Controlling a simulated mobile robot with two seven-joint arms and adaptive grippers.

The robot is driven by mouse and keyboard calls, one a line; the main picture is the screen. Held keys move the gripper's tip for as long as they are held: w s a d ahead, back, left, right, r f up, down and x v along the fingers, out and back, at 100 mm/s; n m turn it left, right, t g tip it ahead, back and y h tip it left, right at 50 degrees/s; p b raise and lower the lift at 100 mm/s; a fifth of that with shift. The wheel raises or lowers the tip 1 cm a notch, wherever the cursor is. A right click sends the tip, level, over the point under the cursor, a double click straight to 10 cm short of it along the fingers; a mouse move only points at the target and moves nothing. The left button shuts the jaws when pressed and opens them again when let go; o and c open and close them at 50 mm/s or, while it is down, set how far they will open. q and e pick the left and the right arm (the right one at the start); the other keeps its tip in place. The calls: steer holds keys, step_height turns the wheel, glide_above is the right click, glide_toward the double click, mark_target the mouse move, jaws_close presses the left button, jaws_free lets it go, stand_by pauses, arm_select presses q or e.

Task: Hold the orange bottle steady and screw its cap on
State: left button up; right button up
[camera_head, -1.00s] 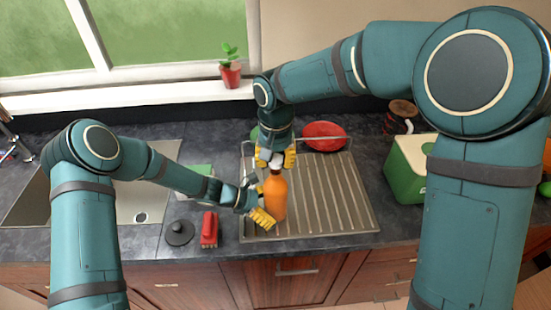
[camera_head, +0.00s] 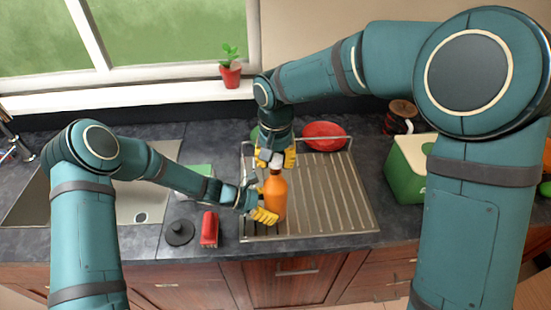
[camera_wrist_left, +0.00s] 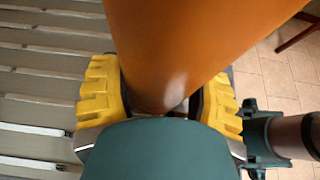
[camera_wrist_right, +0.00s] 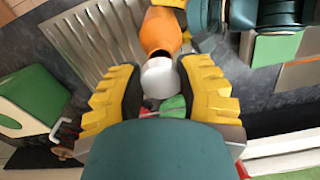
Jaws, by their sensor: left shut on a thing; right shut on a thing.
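The orange bottle (camera_head: 275,198) stands upright on the metal drainboard (camera_head: 325,200) in the head view. My left gripper (camera_head: 265,207) is shut on its body from the left, and the left wrist view shows yellow fingers on both sides of the bottle (camera_wrist_left: 185,45). My right gripper (camera_head: 276,158) points down from above, shut on the white cap (camera_wrist_right: 160,78) at the bottle's neck. In the right wrist view the cap sits over the bottle's neck (camera_wrist_right: 160,52), in line with it. Whether its thread is engaged is hidden.
A red brush (camera_head: 209,229) and a dark round lid (camera_head: 179,232) lie left of the drainboard. A red bowl (camera_head: 324,135) is at the back, a green and white box (camera_head: 407,170) at the right. A potted plant (camera_head: 230,72) stands on the sill. The drainboard's right half is clear.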

mark_target(276, 173)
arm_select(q)
steer(key=shift+o, duration=0.4)
arm_select(e)
steer(key=shift+f, duration=2)
stand_by(4.3)
arm_select(q)
steer(key=c, duration=0.5)
arm_select(e)
steer(key=o, duration=0.8)
steer(key=shift+c, duration=0.2)
jaws_close()
